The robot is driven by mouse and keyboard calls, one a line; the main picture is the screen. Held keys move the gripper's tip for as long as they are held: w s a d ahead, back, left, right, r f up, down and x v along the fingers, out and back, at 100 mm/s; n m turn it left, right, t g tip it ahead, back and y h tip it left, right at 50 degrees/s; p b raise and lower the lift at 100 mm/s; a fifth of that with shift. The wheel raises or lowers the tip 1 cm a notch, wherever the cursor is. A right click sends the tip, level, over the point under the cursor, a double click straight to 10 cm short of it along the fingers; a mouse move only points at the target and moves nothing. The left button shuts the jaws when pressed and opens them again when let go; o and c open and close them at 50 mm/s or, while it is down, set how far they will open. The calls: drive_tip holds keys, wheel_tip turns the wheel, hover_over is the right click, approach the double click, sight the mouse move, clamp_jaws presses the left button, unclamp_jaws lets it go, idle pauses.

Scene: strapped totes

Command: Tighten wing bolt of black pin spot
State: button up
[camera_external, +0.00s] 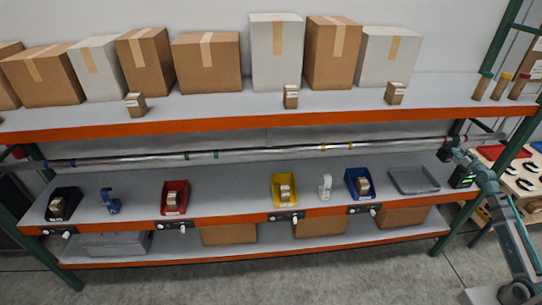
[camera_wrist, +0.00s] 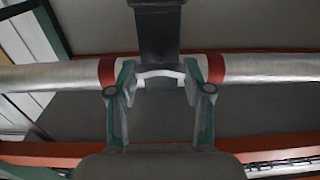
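A pale metal pipe (camera_wrist: 270,67) crosses the wrist view. A black upright piece (camera_wrist: 157,32), which looks like part of the black pin spot, meets it between two red bands. A pale curved piece (camera_wrist: 160,74) lies below the black piece; I cannot tell whether it is the wing bolt. My gripper (camera_wrist: 160,80) has its fingers apart, one at each side of the pale piece; contact is unclear. In the external view my gripper (camera_external: 457,153) is at the pipe's right part, beside a small black object (camera_external: 444,154).
The pipe (camera_external: 250,152) runs between the shelves, with coloured bands. The lower shelf holds coloured bins, including red (camera_external: 175,197) and yellow (camera_external: 285,190), a blue item (camera_external: 110,201), a white item (camera_external: 325,187) and a grey tray (camera_external: 414,181). A green upright (camera_external: 505,165) stands near my arm.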

drive_tip(key=c, duration=0.5)
drive_tip(key=shift+c, duration=0.2)
drive_tip(key=shift+m, duration=0.4)
drive_tip(key=m+b, duration=0.1)
drive_tip(key=m, duration=0.5)
drive_tip(key=shift+d, duration=0.1)
drive_tip(key=m+p, duration=0.2)
drive_tip(key=m, duration=0.8)
drive_tip(key=shift+d+f+m+p, duration=0.1)
drive_tip(key=shift+f+m+p, duration=0.05)
drive_tip(key=shift+m+p, duration=0.25)
